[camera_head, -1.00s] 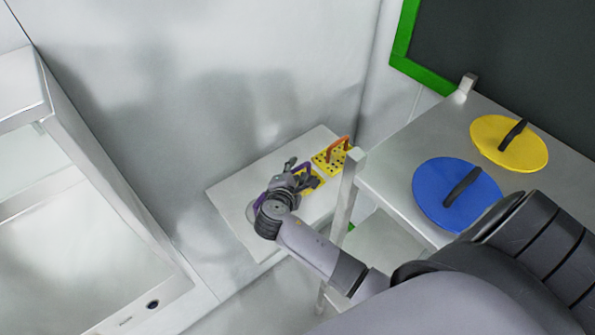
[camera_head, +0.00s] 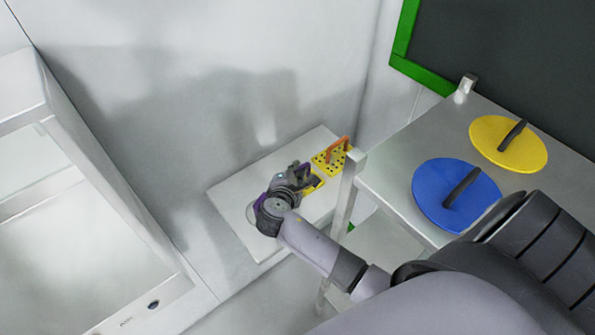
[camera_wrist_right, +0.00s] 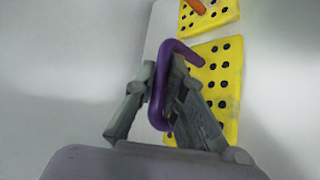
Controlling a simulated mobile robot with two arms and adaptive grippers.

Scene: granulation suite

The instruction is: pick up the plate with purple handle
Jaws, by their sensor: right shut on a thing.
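The plate with the purple handle is a yellow plate (camera_wrist_right: 222,75) with black holes, and its purple handle (camera_wrist_right: 173,50) is a bent bar. In the head view the plate (camera_head: 316,183) is mostly hidden behind my right gripper (camera_head: 299,175), over the white table. My right gripper (camera_wrist_right: 168,95) is shut on the purple handle, which passes between its fingers in the right wrist view. Whether the plate touches the table I cannot tell. My left gripper is not in view.
Another yellow plate with an orange handle (camera_head: 338,143) lies close by on the white table (camera_head: 235,190). A metal rack (camera_head: 400,160) to the right carries a blue disc (camera_head: 430,190) and a yellow disc (camera_head: 490,133). A wall stands behind the table.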

